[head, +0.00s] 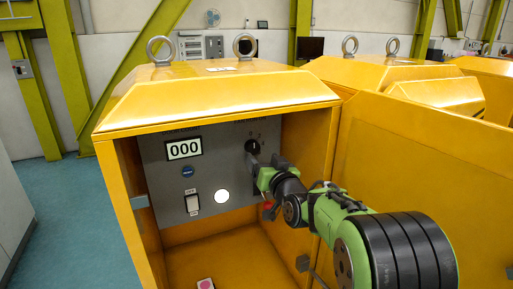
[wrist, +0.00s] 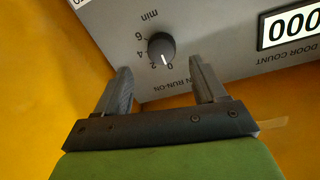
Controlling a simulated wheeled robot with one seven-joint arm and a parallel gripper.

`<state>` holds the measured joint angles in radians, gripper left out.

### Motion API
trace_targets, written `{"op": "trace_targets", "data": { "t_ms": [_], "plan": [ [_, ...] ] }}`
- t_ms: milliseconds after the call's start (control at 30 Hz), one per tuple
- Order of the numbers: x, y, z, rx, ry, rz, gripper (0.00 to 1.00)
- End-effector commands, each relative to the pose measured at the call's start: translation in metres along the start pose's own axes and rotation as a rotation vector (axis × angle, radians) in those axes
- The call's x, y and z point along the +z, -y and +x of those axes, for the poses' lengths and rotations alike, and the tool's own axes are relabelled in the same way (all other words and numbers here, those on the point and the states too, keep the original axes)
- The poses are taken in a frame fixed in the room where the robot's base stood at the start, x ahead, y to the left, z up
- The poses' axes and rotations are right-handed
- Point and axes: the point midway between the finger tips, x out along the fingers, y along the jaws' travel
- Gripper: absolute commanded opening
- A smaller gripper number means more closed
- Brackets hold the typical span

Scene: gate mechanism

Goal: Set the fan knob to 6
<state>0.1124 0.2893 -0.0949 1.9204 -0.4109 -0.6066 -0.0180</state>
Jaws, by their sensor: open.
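The fan knob (wrist: 161,46) is a small dark round knob with a white pointer line on a grey panel, labelled "RUN-ON" and "min", with marks 0, 2, 4, 6. Its pointer lies near the 0 mark. The knob also shows in the head view (head: 252,146) at the panel's upper right. My gripper (wrist: 160,78) is open, its two fingers apart below the knob in the wrist view. The knob lies just beyond the fingertips, between their lines and not gripped. In the head view my gripper reaches the panel just below the knob.
The panel sits inside a yellow cabinet (head: 220,95) with its door (head: 420,150) open at right. A display (head: 184,149) reads 000. A blue button (head: 187,171), a white rocker switch (head: 192,203) and a white round light (head: 222,196) are left of my arm.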

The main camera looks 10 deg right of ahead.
Motion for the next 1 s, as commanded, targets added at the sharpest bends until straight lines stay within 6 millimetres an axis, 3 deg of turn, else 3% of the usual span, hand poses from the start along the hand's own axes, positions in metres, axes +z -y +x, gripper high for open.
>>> {"op": "trace_targets", "data": {
  "t_ms": [100,233,600,900,1000],
  "plan": [
    [-0.002,0.001,0.029,-0.002,0.001,-0.001,0.70],
    [-0.001,0.001,0.051,-0.001,0.000,0.000,0.70],
    [0.000,0.000,0.062,0.000,0.001,0.000,0.70],
    [0.000,0.000,0.061,0.000,0.001,0.000,0.24],
    [0.000,0.000,0.061,0.001,0.001,0.000,0.14]
  ]
}}
